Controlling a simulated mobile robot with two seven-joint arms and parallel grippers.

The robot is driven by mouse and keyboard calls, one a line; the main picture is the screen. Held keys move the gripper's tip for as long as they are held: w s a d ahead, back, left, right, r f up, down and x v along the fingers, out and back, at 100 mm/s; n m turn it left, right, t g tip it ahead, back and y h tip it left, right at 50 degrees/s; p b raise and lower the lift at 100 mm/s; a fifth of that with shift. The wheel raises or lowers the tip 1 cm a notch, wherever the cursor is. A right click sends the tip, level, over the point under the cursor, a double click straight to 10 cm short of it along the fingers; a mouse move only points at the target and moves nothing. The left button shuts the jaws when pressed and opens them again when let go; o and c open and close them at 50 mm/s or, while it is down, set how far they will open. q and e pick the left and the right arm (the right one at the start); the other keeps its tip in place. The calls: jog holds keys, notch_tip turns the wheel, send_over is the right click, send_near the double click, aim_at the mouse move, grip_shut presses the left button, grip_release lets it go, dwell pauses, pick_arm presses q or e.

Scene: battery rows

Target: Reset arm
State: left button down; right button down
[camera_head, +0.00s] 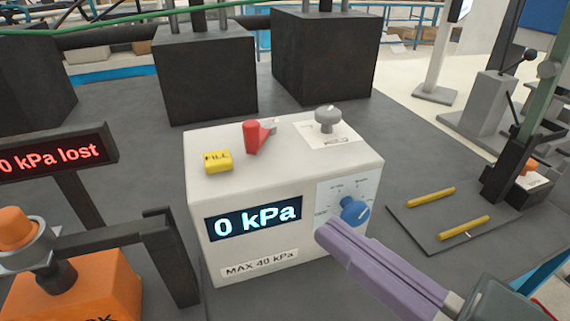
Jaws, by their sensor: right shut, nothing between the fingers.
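My right gripper (328,232) comes in from the lower right with its purple fingers shut and empty. Its tips are just in front of the white box (202,155), near its lower right, below the blue knob (354,211). I cannot tell whether the tips touch the box. My left gripper is not in view. The box has a screen (253,218) reading "0 kPa" and a "MAX 40 kPa" label. On its top are a yellow FILL button (217,161), a red lever (257,137) and a grey knob (328,117).
At left stand a sign (50,157) reading "0 kPa lost" and an orange block (90,290) beside a dark bracket (165,240). Dark blocks (205,75) stand behind. At right, a plate (420,229) carries two yellow bars (431,197), near a lever stand (500,100).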

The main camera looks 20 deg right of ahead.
dwell(0.3)
jog(key=s+d+m+g+h+p, duration=0.3)
jog(key=s+d+g+h+p, duration=0.45)
jog(key=s+g, duration=0.4)
notch_tip(320, 180, up, 38)
jog(key=w+g+p, duration=0.1)
jog(key=p, duration=3.7)
jog(key=shift+w+a+g, duration=0.35)
jog(key=shift+w, duration=0.05)
